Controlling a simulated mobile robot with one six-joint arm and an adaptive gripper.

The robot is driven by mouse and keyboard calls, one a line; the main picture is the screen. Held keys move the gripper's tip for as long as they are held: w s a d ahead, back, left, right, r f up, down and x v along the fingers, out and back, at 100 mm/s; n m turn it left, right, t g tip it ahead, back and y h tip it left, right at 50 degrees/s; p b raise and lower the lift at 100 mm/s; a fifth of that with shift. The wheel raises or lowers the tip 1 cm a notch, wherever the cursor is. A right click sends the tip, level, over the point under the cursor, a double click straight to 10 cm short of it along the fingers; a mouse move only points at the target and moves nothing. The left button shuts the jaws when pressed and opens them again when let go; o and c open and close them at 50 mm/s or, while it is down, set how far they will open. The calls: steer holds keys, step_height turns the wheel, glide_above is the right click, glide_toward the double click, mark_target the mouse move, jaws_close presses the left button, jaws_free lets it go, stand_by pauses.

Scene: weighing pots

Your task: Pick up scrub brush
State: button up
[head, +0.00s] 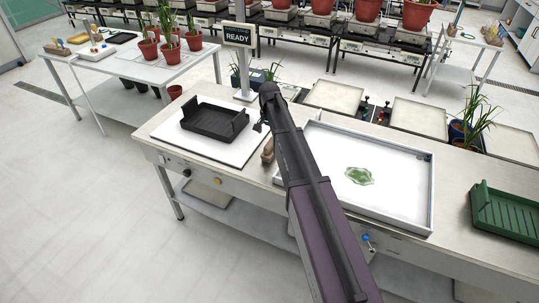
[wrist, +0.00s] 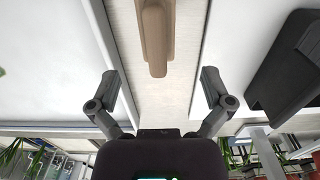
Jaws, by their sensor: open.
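The scrub brush (head: 267,151) shows as a brown wooden piece on the bench, in the gap between the white scale plate and the white tray. My arm partly covers it in the head view. In the wrist view the brush (wrist: 155,38) is at the top centre, its long side running up the picture, its upper end cut off. My gripper (wrist: 160,84) is open and empty there, with one finger on each side and the brush lying beyond the fingertips, apart from them. In the head view my gripper (head: 262,122) is above the bench, largely hidden by its own body.
A black tray (head: 213,123) stands on the white plate (head: 240,155) at left. A shallow white tray (head: 400,212) with a green patch (head: 359,176) lies at right. A green rack (head: 505,212) is far right. A READY sign (head: 238,35) stands on a post behind.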

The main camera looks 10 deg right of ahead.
mark_target(270, 148)
steer(key=shift+f+b, duration=1.05)
steer(key=shift+f, duration=0.35)
steer(key=shift+s+f+b, duration=0.2)
steer(key=shift+f+b, duration=2.4)
steer(key=c, duration=1.2)
steer(key=shift+r, duration=0.2)
steer(key=shift+c, duration=0.2)
step_height(270, 148, up, 10)
steer(key=p, duration=1)
steer(key=shift+f, duration=0.15)
